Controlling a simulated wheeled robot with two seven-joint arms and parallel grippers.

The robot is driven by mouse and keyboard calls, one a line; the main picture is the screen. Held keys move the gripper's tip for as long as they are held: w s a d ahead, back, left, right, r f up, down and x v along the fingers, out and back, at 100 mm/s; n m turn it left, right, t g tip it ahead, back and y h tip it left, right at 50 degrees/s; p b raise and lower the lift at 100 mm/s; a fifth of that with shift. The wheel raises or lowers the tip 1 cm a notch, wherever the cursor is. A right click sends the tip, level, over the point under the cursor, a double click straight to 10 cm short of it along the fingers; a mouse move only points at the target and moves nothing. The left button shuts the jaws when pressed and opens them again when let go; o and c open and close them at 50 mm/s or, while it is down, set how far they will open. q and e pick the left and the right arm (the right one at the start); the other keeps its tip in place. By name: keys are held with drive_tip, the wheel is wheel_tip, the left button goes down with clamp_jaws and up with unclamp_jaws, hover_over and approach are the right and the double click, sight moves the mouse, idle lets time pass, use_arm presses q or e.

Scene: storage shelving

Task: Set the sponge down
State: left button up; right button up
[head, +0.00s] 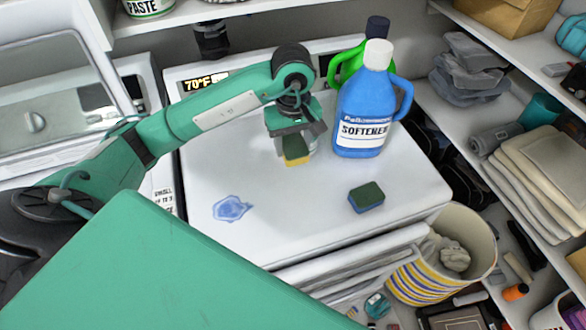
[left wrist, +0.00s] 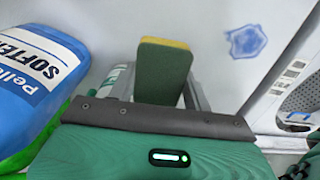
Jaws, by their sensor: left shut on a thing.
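My left gripper (head: 297,143) is shut on a yellow and green sponge (head: 296,158), over the back middle of the white machine's top (head: 250,180). The sponge's green face also shows in the left wrist view (left wrist: 162,72), upright between the fingers, with a yellow edge. I cannot tell whether its lower end touches the top. A second sponge (head: 366,198), blue with a dark green face, lies flat on the top, front right of the gripper. My right gripper is not in view.
A blue softener bottle (head: 364,105) stands close to the right of the gripper, with a green bottle (head: 349,62) behind it. A blue stain (head: 231,208) marks the front left of the top. The front middle is clear. A striped basket (head: 425,283) stands below the right edge.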

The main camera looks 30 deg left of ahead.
use_arm(q)
drive_tip(key=p, duration=0.2)
hover_over(293, 180)
wheel_tip(293, 180, down, 6)
drive_tip(key=shift+f, duration=0.55)
wheel_tip(293, 180, down, 4)
drive_tip(key=shift+r+p, duration=0.2)
drive_tip(key=shift+p, duration=0.15)
drive_tip(key=shift+f+b, duration=0.2)
drive_tip(key=shift+b, duration=0.1)
drive_tip(key=o, duration=0.9)
drive_tip(key=shift+r, duration=0.1)
